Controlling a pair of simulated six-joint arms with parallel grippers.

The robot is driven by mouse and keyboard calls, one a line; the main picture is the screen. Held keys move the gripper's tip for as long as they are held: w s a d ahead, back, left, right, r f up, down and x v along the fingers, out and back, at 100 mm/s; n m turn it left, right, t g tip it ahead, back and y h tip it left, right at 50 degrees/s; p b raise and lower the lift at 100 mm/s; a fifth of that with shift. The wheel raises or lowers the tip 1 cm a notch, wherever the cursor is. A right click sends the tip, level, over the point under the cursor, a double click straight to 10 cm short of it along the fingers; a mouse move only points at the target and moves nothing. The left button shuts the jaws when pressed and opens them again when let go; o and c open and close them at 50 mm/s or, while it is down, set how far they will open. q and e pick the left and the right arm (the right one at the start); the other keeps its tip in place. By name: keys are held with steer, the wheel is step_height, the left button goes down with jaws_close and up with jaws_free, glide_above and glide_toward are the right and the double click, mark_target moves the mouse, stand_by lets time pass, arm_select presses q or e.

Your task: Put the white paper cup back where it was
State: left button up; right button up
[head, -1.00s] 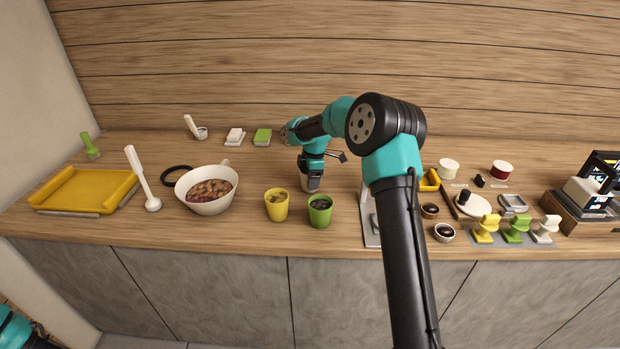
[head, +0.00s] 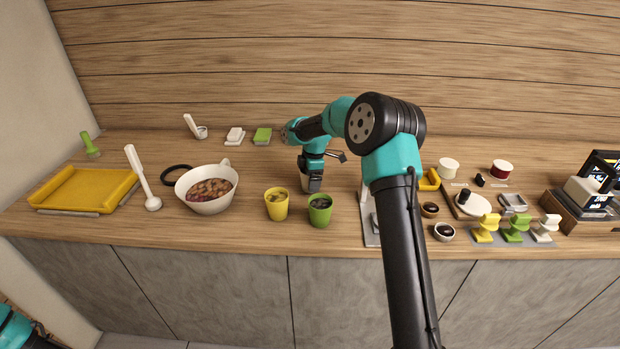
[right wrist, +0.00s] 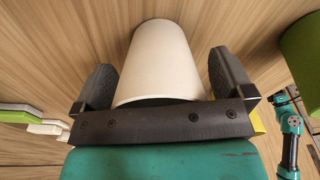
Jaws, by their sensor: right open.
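The white paper cup (right wrist: 160,62) stands between the two fingers of my right gripper (right wrist: 162,66) in the right wrist view. The fingers are open, with a gap visible on each side of the cup. In the head view the cup (head: 304,184) is mostly hidden behind my right gripper (head: 313,182), which is low over the counter behind the green cup (head: 320,211). Only a pale strip of the white cup shows there. My left gripper is not seen; a bit of my left arm is at the lower left.
A yellow cup (head: 277,205) stands left of the green one, close in front of my right gripper. A white bowl (head: 209,206) is further left. A grey stand (head: 369,229) is close on the right.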

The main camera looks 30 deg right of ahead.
steer(key=r, duration=0.4)
steer(key=d+r, duration=0.1)
steer(key=r, duration=0.7)
steer(key=shift+s+d+r, duration=0.1)
steer(key=shift+s+d, duration=0.1)
